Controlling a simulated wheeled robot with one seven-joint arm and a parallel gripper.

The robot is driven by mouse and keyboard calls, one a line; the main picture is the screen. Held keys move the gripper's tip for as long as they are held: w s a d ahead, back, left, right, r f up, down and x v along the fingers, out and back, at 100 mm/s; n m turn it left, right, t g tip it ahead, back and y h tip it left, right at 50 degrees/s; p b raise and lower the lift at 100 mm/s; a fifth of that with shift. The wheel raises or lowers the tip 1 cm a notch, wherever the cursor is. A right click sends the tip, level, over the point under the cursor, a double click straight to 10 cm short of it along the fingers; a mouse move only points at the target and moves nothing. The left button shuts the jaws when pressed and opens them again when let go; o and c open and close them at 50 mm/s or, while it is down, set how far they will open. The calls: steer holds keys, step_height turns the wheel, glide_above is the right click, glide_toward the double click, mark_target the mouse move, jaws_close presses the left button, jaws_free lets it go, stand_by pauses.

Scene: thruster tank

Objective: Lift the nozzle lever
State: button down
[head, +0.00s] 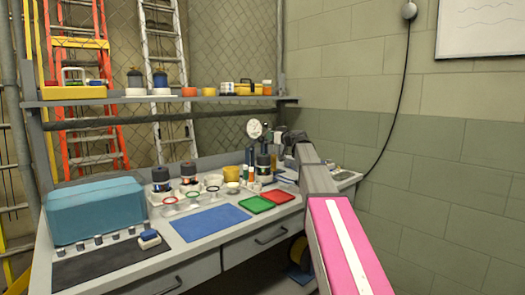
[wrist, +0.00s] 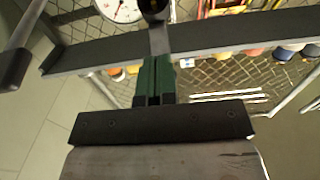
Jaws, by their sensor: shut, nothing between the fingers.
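My gripper (wrist: 158,62) shows in the wrist view as two green fingers pressed together, shut and empty. Just beyond the fingertips is a short grey stem (wrist: 160,40) with a round black end (wrist: 153,8). I cannot tell whether the fingers touch it. A grey rod with a black end (wrist: 15,66) enters at the left, apart from the fingers. I cannot tell which of these is the nozzle lever.
The workbench holds a teal case (head: 96,208), a blue mat (head: 210,222), a green tray (head: 257,204), a red tray (head: 278,196) and several dark jars. A shelf (head: 170,98) with small items runs above. A block wall closes the right side.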

mark_target(268, 125)
steer(key=shift+w+a+r, duration=0.35)
steer(key=shift+w+r, duration=0.15)
steer(key=shift+r, duration=0.3)
steer(key=shift+w+a+r, duration=0.4)
steer(key=shift+w+r, duration=0.15)
steer(key=shift+r, duration=0.25)
steer(key=shift+w+a+r, duration=0.35)
steer(key=shift+w+r, duration=0.15)
steer(key=shift+r, duration=0.3)
steer(key=shift+w+a+r, duration=0.6)
steer(key=shift+w, duration=0.2)
steer(key=shift+w+a+r, duration=0.55)
steer(key=shift+w+r, duration=0.05)
steer(key=shift+w, duration=0.15)
steer(key=r+x, duration=0.1)
steer(key=x, duration=0.5)
steer(key=shift+w+a+r, duration=0.25)
steer(key=shift+w+r, duration=0.05)
steer(key=shift+r, duration=0.05)
steer(key=v, duration=0.7)
